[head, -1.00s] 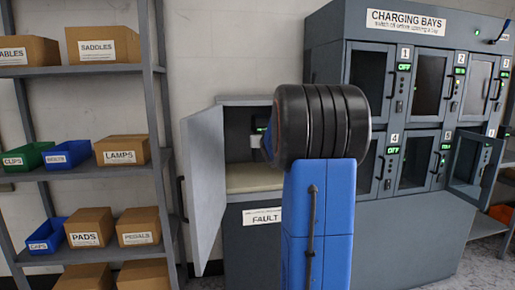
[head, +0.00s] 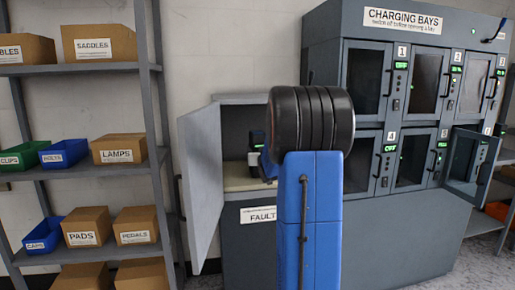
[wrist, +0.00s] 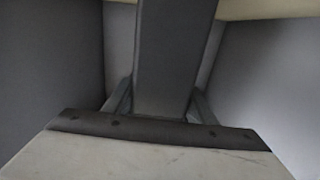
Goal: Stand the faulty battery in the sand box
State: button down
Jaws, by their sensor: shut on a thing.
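The faulty battery (wrist: 168,50) is a dark grey block in the wrist view, held between the two fingers of my gripper (wrist: 162,100). My gripper is shut on it. In the head view the gripper end (head: 253,157) is inside the open sand box (head: 240,103), above or at the pale sand (head: 238,184). My blue arm hides the box's right side, and I cannot make out the battery there. A beige strip (wrist: 265,8) shows at the top of the wrist view. Whether the battery touches the sand cannot be told.
The box's grey door (head: 203,180) stands open to the left; a FAULT label (head: 259,215) is on its front. Charging bays (head: 415,90) stand to the right, with one lower bay door (head: 468,165) open. A shelf (head: 80,170) with boxes and bins stands left.

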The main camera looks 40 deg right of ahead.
jog(key=shift+r, duration=0.1)
jog(key=c, duration=0.8)
grip_release()
jog(key=v, duration=1.2)
jog(key=shift+s, duration=0.15)
